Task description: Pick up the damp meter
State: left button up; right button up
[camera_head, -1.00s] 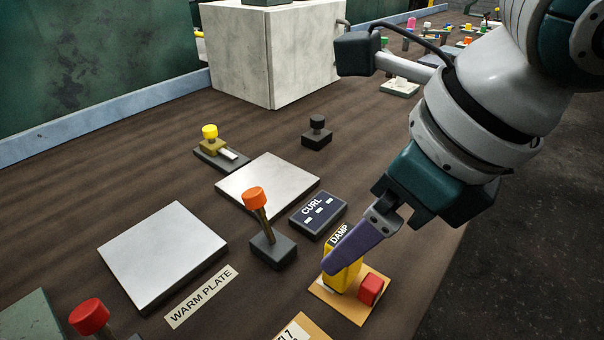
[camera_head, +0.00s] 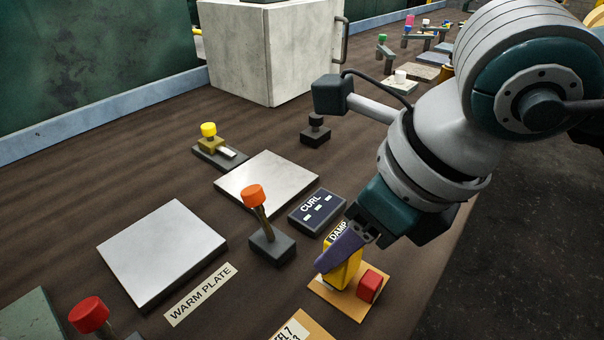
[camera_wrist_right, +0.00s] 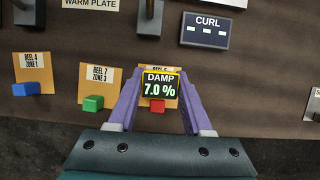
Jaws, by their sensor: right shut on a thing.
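The damp meter (camera_head: 343,270) is a yellow block with a dark screen, standing over an orange card (camera_head: 352,306) with a red block (camera_head: 370,286). In the right wrist view the damp meter (camera_wrist_right: 161,86) reads "DAMP 7.0 %". My right gripper (camera_head: 334,256) is shut on it, one purple finger on each side. Whether the meter touches the card is hard to tell. My left gripper is not in view.
The CURL display (camera_head: 317,211) and an orange-knobbed lever (camera_head: 267,235) stand close to the left of the gripper. Two metal plates (camera_head: 162,252) lie further left. A pale cabinet (camera_head: 270,55) stands at the back. The table's right edge drops to dark floor (camera_head: 520,230).

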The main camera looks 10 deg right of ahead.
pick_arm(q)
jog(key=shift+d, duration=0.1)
pick_arm(e)
grip_shut()
